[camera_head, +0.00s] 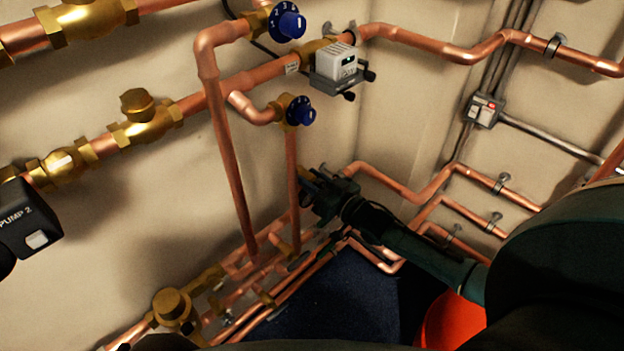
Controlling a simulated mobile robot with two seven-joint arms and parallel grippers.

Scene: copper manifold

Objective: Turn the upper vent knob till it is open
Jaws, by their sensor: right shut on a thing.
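My right gripper (310,190) reaches in from the lower right, in the middle of the view. It is shut on a small part at the copper pipes near the wall corner. The dark jaws hide most of that part, so I cannot tell its shape or setting. Two blue numbered knobs stand out elsewhere: an upper one (290,24) at the top and a lower one (302,112) below it, both apart from the gripper. No knob is visibly labelled as a vent. My left gripper is not in view.
A white and grey device (338,66) with black knobs sits on the pipe above the gripper. Copper pipes run close around the gripper. A black PUMP 2 box (30,222) is at the left edge. A red-orange object (452,322) stands at the lower right.

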